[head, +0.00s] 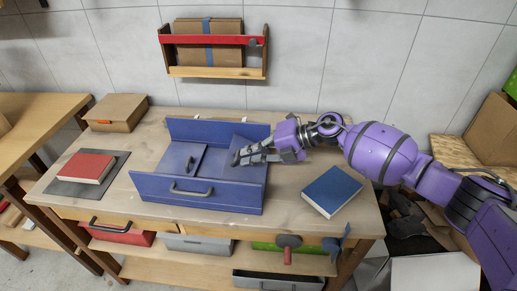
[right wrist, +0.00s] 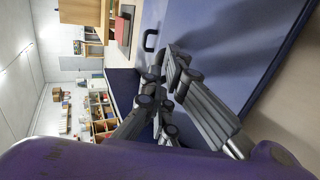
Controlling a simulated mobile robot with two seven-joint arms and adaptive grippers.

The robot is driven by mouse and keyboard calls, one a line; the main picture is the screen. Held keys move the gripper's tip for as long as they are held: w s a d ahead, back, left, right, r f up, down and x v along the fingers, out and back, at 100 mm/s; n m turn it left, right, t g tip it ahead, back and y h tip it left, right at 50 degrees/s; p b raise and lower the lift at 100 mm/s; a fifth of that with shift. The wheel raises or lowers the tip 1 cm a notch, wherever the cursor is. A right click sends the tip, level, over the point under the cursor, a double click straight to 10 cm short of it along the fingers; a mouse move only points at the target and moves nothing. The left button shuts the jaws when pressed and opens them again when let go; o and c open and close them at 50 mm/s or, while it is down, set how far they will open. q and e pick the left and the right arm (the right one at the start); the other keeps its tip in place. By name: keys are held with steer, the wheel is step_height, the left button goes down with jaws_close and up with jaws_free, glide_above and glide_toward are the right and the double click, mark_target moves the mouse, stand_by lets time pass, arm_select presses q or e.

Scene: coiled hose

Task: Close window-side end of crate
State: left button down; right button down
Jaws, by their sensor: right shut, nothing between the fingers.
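The blue crate (head: 205,195) sits on the workbench, with a dark handle on its front wall. Its left lid panel (head: 183,160) lies roughly flat across the top and has a small dark handle. The right panel (head: 222,143) is partly hidden behind my right gripper; its exact angle is hard to tell. My right gripper (head: 238,157) is shut and empty over the right part of the crate, close to that panel; I cannot tell whether it touches. The right wrist view shows the fingers (right wrist: 165,95) beside a large blue surface (right wrist: 230,45). My left gripper is out of view.
A blue book (head: 332,190) lies right of the crate on the workbench (head: 290,205). A red book (head: 87,168) on a dark mat and a cardboard box (head: 116,112) are at the left. A wall shelf (head: 215,72) hangs behind. No window is visible.

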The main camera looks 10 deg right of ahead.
mark_target(236, 160)
stand_by(0.3)
steer(key=shift+w+a+r+h+p, duration=0.1)
steer(key=shift+a+r+h+p, duration=0.15)
steer(key=shift+p, duration=0.35)
steer(key=shift+w+a+f, duration=0.1)
steer(key=shift+a+f, duration=0.05)
steer(key=shift+f, duration=0.2)
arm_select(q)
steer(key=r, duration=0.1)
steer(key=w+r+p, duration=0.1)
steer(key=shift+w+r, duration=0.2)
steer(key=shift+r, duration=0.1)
arm_select(e)
steer(key=shift+a+h, duration=0.2)
steer(key=shift+h, duration=0.15)
steer(key=shift+w+a+f+p, duration=0.15)
steer(key=shift+a+f+p, duration=0.15)
steer(key=shift+a+f, duration=0.2)
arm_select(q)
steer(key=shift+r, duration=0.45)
arm_select(e)
steer(key=shift+w+a+f, duration=0.25)
steer(key=shift+a+f, duration=0.6)
steer(key=shift+f, duration=0.3)
